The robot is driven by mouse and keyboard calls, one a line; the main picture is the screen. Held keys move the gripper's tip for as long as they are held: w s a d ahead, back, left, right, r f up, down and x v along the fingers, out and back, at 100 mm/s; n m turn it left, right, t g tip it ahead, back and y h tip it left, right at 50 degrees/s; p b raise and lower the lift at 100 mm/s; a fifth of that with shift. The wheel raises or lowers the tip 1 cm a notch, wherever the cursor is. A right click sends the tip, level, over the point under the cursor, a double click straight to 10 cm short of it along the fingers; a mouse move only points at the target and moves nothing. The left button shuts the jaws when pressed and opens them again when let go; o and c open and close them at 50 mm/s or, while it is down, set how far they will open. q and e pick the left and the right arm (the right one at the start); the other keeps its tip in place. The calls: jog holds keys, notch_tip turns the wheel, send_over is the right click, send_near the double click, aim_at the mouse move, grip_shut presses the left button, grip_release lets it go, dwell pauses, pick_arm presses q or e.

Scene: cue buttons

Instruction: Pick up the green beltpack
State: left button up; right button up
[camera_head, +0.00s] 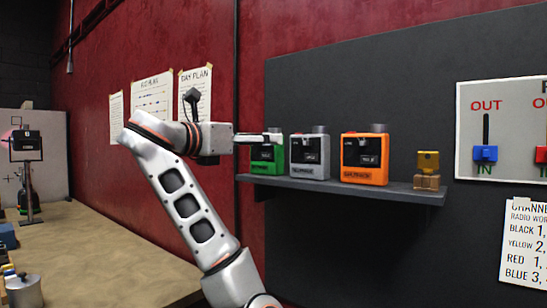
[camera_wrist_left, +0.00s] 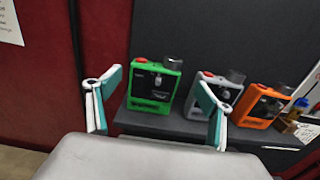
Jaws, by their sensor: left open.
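The green beltpack (camera_head: 267,155) stands upright at the left end of a dark wall shelf in the head view. My left gripper (camera_head: 258,138) is in front of it and covers its upper part there. In the left wrist view the green beltpack (camera_wrist_left: 153,84) shows beyond and between the two spread fingers of my left gripper (camera_wrist_left: 160,100). The gripper is open and empty. The beltpack is nearer the left finger in that picture. The right gripper is in neither view.
A grey beltpack (camera_head: 310,156) and an orange beltpack (camera_head: 364,158) stand to the right on the shelf (camera_head: 400,191). A small yellow item (camera_head: 428,162) sits on a brown block at the right end. A switch panel (camera_head: 510,125) hangs further right. A tabletop (camera_head: 110,255) lies at lower left.

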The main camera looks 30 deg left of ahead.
pick_arm(q)
jog(key=shift+w, duration=0.4)
jog(key=w, duration=0.5)
jog(key=shift+a+f+b, duration=0.1)
jog(key=shift+b, duration=0.2)
jog(key=c, duration=1.4)
